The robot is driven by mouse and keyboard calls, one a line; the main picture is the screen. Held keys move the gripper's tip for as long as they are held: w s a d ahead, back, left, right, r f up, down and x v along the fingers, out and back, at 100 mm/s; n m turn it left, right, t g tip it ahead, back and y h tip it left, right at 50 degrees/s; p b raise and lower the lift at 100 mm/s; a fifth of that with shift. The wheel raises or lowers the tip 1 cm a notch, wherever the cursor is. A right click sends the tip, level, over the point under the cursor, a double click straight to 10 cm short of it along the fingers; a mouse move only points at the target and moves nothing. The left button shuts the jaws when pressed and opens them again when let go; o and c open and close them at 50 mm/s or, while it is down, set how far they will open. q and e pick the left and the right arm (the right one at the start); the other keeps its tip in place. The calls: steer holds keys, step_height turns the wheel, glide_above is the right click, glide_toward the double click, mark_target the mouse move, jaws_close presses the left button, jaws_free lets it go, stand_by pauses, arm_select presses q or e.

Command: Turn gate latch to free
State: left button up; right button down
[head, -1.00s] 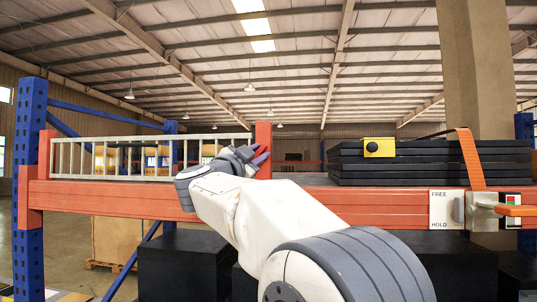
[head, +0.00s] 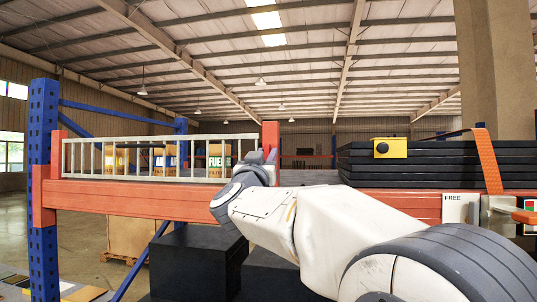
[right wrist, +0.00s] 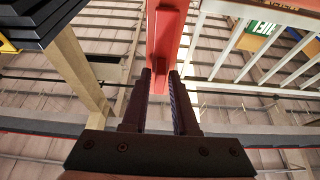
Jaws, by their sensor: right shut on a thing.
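The latch plate (head: 460,208), white and marked FREE, is on the front of the orange-red beam at the right. A cream barred gate (head: 67,158) stands upright on the beam at the left. The red post (head: 271,136) is at its right end. My right gripper (head: 264,160) is at this post, far left of the latch plate. In the right wrist view its dark fingers (right wrist: 163,100) are shut on the red post (right wrist: 168,35). My left gripper is out of view.
A stack of black slabs (head: 440,163) with a yellow block (head: 390,148) and an orange strap (head: 488,160) lies on the right. Labelled boxes (head: 219,155) stand behind the gate. Black blocks (head: 190,262) are below the beam (head: 140,200). A blue upright (head: 42,180) is at far left.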

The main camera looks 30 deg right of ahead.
steer(key=shift+f, duration=0.15)
stand_by(0.3)
steer(key=c, duration=0.9)
jaws_free()
steer(key=shift+s+a+f+b, duration=0.15)
steer(key=shift+s+a+b, duration=0.1)
steer(key=shift+s+b, duration=0.1)
steer(key=b+v, duration=0.4)
steer(key=v, duration=0.5)
steer(key=shift+s+a, duration=0.2)
